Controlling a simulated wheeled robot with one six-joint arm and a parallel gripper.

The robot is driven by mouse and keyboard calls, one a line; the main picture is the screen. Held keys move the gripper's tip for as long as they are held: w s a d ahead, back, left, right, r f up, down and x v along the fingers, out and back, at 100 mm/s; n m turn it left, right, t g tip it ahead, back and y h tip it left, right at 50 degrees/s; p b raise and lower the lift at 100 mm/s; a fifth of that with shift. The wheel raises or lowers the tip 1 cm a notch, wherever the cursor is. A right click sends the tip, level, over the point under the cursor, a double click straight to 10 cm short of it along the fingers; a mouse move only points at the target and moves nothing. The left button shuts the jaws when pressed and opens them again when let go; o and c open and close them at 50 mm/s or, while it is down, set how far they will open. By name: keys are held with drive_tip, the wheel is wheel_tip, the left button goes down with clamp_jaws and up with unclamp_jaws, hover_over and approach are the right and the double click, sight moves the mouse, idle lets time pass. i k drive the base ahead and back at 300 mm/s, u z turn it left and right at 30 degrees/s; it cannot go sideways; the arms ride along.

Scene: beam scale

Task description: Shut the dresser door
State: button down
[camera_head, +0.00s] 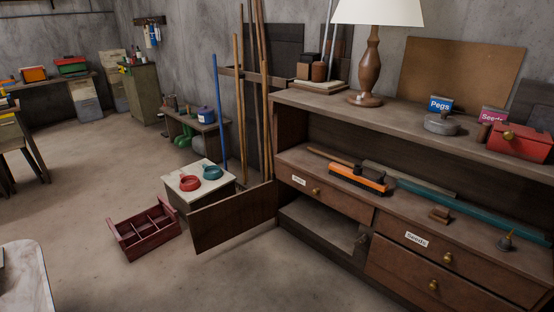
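The brown wooden dresser (330,200) fills the right side of the view. Its door (232,216) hangs wide open at the lower left and sticks out to the left, over the floor. The low compartment (318,226) behind it shows open, with a bare shelf. A small dark fitting (362,241) sits at the compartment's right edge. The drawers, one labelled "Seeds" (416,240), look shut. My gripper is not in view.
A red divided crate (143,232) lies on the floor left of the door. Behind the door stands a pale-topped box (187,174) with a red and a teal dish. Long poles (265,110) lean beside the dresser. The floor in front of the door is clear.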

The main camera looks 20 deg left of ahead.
sight(213, 224)
drive_tip(key=i, duration=1.45)
drive_tip(key=u, duration=2.85)
drive_tip(key=i, duration=1.4)
drive_tip(key=z, duration=1.1)
drive_tip(key=i, duration=1)
drive_tip(key=u, duration=0.05)
